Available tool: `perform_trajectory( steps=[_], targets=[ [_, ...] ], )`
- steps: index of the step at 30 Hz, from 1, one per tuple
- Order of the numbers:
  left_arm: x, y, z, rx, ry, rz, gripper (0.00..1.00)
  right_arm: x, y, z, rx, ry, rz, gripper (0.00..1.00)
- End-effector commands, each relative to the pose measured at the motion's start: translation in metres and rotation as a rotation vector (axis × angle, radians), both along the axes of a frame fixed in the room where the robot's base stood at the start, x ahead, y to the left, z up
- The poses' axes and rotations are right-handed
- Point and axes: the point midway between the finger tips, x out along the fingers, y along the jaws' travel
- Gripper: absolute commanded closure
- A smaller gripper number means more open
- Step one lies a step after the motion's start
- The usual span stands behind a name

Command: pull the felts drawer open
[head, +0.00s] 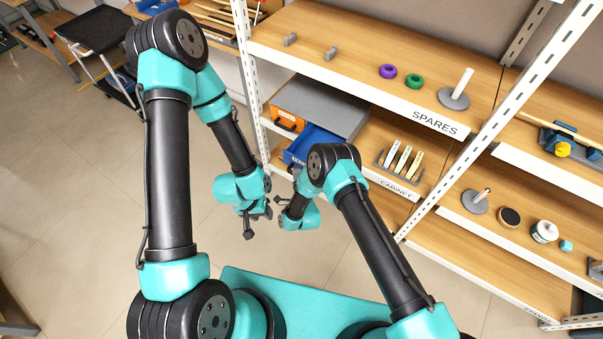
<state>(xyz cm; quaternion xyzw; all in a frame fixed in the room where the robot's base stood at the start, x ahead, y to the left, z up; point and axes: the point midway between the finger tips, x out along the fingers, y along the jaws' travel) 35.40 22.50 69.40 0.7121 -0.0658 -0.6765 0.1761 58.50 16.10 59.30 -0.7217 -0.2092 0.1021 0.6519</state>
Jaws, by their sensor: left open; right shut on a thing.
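The cabinet (333,100) is a grey-topped box on the middle shelf, with an orange drawer (284,121) above a blue drawer (318,141). Their labels are too small to read. The blue drawer stands out from the cabinet, and part of its inside shows. My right gripper (283,201) is in front of and below the blue drawer, shut on what seems to be its handle; my own arm hides the contact. My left gripper (258,224) is open and empty to the left of it, apart from the drawers.
A rack with several pale pieces (400,160) stands right of the cabinet. A perforated upright (246,75) stands at the cabinet's left. The floor to the left is open.

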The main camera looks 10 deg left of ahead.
Motion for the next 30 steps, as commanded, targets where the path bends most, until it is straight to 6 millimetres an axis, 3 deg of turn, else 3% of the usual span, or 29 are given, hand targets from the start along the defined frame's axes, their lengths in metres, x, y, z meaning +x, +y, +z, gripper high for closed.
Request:
perform_trajectory(
  steps=[7,8,16,25,30],
  targets=[
    [0.000,0.000,0.000,0.000,0.000,0.000,0.57,0.000,0.000,0.000,0.000,0.000,-0.002,1.00],
    [0.000,0.000,0.000,0.000,0.000,0.000,0.57,0.000,-0.001,0.000,0.000,0.000,-0.002,0.82],
    [0.000,0.000,0.000,0.000,0.000,0.000,0.57,0.000,0.000,0.000,0.000,0.000,-0.001,0.58],
    [0.000,0.000,0.000,0.000,0.000,0.000,0.57,-0.002,0.000,0.000,0.000,0.000,0.001,0.58],
    [0.000,0.000,0.000,0.000,0.000,0.000,0.57,-0.016,-0.003,-0.003,-0.001,0.003,0.008,0.58]
  ],
)
